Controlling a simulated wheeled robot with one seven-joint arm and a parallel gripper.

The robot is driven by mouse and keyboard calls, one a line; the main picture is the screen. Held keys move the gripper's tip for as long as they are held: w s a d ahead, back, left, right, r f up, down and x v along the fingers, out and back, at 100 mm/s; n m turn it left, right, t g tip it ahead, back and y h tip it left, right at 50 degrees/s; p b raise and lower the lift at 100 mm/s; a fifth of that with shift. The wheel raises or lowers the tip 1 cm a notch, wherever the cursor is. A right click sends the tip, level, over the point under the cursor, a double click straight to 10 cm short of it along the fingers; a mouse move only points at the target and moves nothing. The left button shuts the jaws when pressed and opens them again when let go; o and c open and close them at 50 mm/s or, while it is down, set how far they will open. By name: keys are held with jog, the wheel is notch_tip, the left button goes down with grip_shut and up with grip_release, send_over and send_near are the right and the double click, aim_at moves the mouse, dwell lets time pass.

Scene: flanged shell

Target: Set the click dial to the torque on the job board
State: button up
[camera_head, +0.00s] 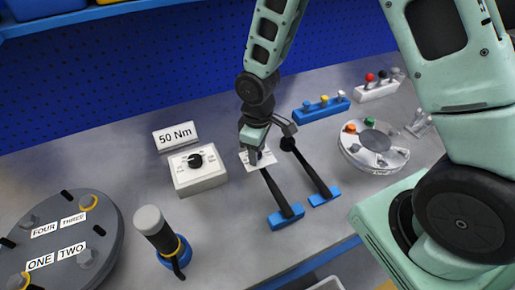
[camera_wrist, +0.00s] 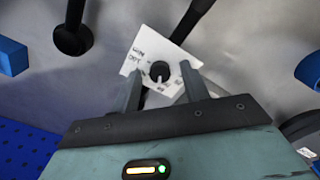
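A small white dial plate (camera_wrist: 140,55) with a round black knob (camera_wrist: 160,71) and printed markings lies below my gripper (camera_wrist: 163,80) in the wrist view. My fingers are open, one to each side of the knob; I cannot tell how far above it they are. In the head view the plate (camera_head: 266,159) is partly hidden by my gripper (camera_head: 254,158). The job board (camera_head: 175,137) reads "50 Nm". In front of it stands a white box (camera_head: 201,178) with a black dial knob (camera_head: 195,160); its small markings are too small to read, as is the plate's exact setting.
Two black-handled tools (camera_head: 278,190) with blue ends lie close beside my gripper. A grey-topped cylinder (camera_head: 157,235) stands at front. A round flange (camera_head: 98,225) labelled ONE to FOUR is at left; a white round fixture (camera_head: 372,150) is at right. Bare bench shows around the box.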

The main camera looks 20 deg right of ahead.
notch_tip(320, 180, up, 17)
jog(key=shift+r, duration=0.2)
dwell(0.6)
dwell(0.3)
